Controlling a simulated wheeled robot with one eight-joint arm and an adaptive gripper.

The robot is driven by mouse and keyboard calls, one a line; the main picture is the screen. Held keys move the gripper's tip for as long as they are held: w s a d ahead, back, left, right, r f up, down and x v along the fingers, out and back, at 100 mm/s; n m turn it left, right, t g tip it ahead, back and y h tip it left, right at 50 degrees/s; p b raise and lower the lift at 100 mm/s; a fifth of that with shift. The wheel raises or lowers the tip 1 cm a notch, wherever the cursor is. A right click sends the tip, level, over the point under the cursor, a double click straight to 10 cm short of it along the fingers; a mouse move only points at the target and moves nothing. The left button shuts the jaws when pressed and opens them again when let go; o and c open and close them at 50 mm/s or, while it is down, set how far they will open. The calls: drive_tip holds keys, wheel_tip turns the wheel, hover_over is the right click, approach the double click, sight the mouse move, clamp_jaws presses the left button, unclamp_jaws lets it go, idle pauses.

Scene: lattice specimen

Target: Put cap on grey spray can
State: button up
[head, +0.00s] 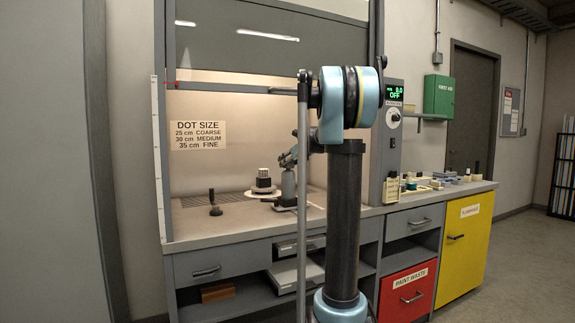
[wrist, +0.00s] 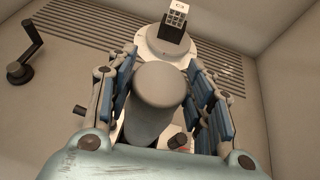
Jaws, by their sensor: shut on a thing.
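The grey spray can (head: 288,188) stands upright at the front of the booth bench in the head view. My gripper (head: 291,158) is at the top of the can, shut on the cap. The cap is in line with the can, and I cannot tell whether it is fully seated. The fingers hide part of the joint between them.
A small dark part with a red ring (wrist: 177,141) lies close to the can. A slotted grille (wrist: 80,48) crosses the bench.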

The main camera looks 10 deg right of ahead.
drive_tip(key=shift+f, duration=0.75)
idle(0.9)
drive_tip(key=o, duration=1.1)
drive_tip(key=o, duration=0.5)
drive_tip(key=shift+c, duration=0.2)
drive_tip(key=shift+s, duration=0.1)
drive_tip(key=shift+v, duration=2.45)
drive_tip(key=v, duration=1.1)
drive_tip(key=shift+s+d+r, duration=0.15)
drive_tip(key=shift+s+d, duration=0.1)
drive_tip(key=shift+s, duration=0.05)
